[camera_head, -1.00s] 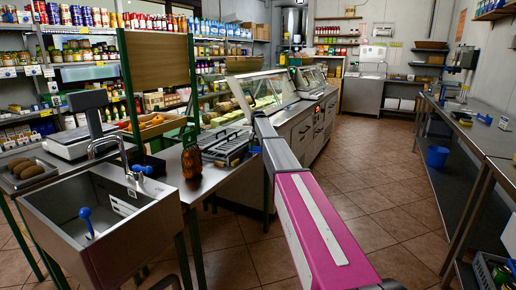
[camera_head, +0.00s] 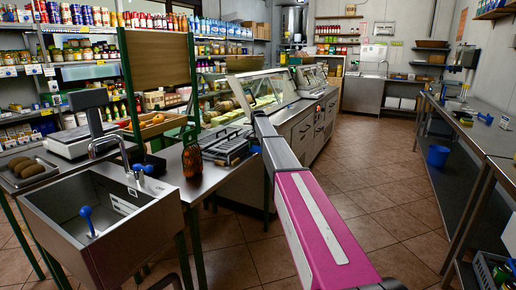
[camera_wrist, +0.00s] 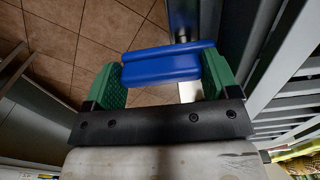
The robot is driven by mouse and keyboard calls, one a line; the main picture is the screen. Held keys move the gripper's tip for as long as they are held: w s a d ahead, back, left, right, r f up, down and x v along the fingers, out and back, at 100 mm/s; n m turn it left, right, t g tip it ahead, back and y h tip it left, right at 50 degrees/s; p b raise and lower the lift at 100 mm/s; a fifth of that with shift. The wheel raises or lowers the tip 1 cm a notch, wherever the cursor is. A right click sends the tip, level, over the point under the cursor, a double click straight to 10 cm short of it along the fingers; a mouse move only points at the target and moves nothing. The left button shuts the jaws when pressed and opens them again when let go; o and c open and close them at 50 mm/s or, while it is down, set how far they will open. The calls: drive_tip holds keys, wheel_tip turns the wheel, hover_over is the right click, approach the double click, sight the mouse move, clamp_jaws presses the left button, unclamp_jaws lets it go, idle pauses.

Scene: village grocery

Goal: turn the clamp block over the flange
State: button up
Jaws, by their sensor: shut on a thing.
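In the wrist view my gripper (camera_wrist: 163,80) has green fingers closed on the two ends of a blue block (camera_wrist: 161,62). The block lies crosswise between the fingers and seems to be the clamp block. A grey metal part (camera_wrist: 183,22) shows just beyond it; I cannot tell whether it is the flange or whether it touches the block. In the head view my pink and grey arm reaches over the counter by the glass display case and hides most of my gripper.
A grey slatted rack (camera_head: 226,146) lies on the counter beside my arm. A long steel bench (camera_head: 470,130) with a blue bucket (camera_head: 437,156) beneath runs along the right. The tiled aisle between is clear.

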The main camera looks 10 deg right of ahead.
drive_tip(key=o, duration=0.8)
wheel_tip(320, 180, up, 11)
drive_tip(key=shift+f, duration=0.1)
idle(0.5)
